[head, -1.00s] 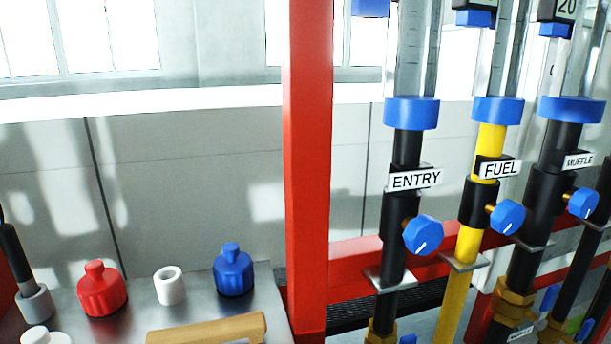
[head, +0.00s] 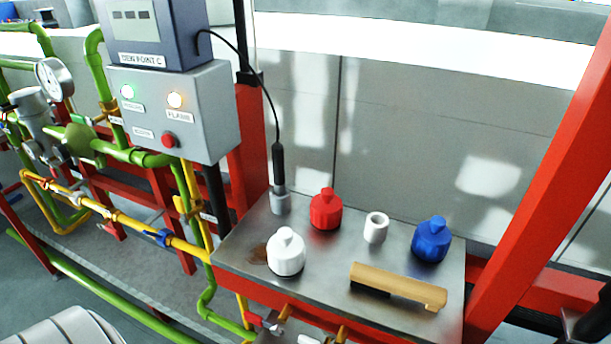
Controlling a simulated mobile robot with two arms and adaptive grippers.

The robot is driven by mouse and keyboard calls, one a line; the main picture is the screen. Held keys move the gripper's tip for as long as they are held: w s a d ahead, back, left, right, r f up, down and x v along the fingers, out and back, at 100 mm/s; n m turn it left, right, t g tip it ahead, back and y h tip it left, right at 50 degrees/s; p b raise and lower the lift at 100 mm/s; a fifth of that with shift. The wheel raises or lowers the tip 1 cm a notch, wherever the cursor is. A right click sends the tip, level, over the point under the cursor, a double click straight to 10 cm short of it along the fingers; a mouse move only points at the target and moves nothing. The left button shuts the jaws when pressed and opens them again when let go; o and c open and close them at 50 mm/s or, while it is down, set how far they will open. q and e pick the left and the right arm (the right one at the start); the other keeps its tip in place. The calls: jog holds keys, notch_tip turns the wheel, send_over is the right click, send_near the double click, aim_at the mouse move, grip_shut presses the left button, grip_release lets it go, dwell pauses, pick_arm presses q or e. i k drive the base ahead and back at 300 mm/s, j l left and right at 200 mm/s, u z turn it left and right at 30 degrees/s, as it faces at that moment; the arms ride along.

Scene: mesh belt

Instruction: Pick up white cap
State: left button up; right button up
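A white cap (head: 286,252) with a narrow knob on top stands upright on the front left of a metal shelf (head: 334,262). A red cap (head: 326,209) of like shape stands behind it and to its right. A blue cap (head: 432,239) stands at the right of the shelf. A small white hollow ring or cup (head: 376,227) stands between the red and blue caps.
A wooden-handled brush (head: 398,286) lies along the front right of the shelf. A probe (head: 279,178) with a cable stands in a grey holder at the back left. A grey control box (head: 178,108) is on the left. A red post (head: 548,180) rises at the right.

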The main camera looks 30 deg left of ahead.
aim_at(285, 249)
jog(key=u, duration=1.15)
